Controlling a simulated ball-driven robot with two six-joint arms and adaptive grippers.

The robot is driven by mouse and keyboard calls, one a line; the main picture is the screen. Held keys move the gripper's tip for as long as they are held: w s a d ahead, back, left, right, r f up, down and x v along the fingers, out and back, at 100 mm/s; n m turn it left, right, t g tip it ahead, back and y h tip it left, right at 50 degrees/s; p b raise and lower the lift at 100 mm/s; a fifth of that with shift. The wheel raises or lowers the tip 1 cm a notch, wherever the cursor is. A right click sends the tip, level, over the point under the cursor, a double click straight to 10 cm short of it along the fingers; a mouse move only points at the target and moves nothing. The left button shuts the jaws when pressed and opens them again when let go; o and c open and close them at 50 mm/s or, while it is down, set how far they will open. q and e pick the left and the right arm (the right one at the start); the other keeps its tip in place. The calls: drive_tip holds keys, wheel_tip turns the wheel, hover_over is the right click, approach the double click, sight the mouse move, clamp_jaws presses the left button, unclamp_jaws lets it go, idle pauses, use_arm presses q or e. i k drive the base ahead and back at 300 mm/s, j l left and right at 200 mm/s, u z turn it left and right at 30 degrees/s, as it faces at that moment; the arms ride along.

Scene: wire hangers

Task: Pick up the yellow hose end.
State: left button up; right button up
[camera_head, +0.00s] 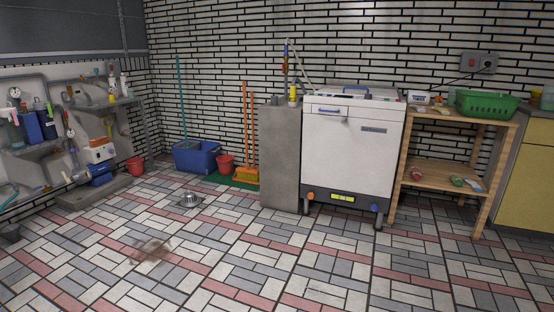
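A small yellow piece (293,94), which looks like the yellow hose end, stands upright at the top right edge of the grey concrete block (280,150), beside the white appliance (350,150). A pale hose (300,68) hangs from a pipe fitting (286,52) on the wall just above it. I cannot tell whether this hose joins the yellow piece. Neither of my grippers shows in the head view.
The tiled floor ahead is mostly open. A metal drain-like piece (189,200) and a blurred brownish patch (150,249) are on it. A blue tub (196,157), red bucket (225,164) and orange broom (246,174) stand left of the block. A wooden shelf (446,178) stands right.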

sight(293, 89)
drive_tip(key=i+u, duration=0.3)
drive_tip(key=i, duration=2.4)
